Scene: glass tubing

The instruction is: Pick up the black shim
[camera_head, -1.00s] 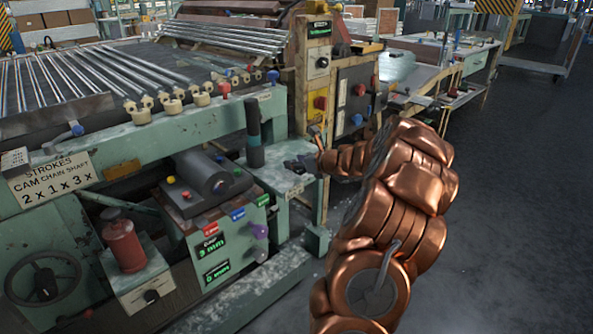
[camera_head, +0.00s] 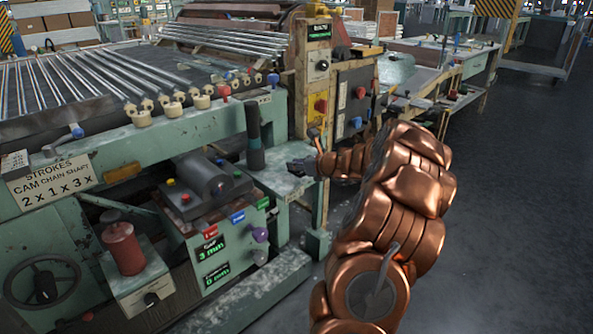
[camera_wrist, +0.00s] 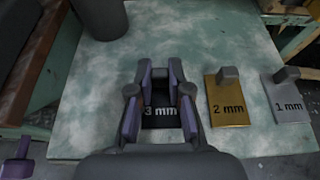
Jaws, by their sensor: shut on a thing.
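The black shim (camera_wrist: 161,113), marked "3 mm", is at the middle of the wrist view, over the pale green worn shelf (camera_wrist: 82,110). My gripper (camera_wrist: 159,76) is around it, with a finger on each side, and is shut on it. The fingers hide the shim's sides, and I cannot tell whether it touches the shelf. In the head view my gripper (camera_head: 300,167) is small and dark above the shelf, and the shim cannot be made out there.
A brass shim (camera_wrist: 228,110) marked "2 mm" and a grey shim (camera_wrist: 287,104) marked "1 mm" lie to the right, each with a raised knob. A dark post (camera_wrist: 99,18) stands at the shelf's back left. A control post (camera_head: 318,75) rises behind my gripper.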

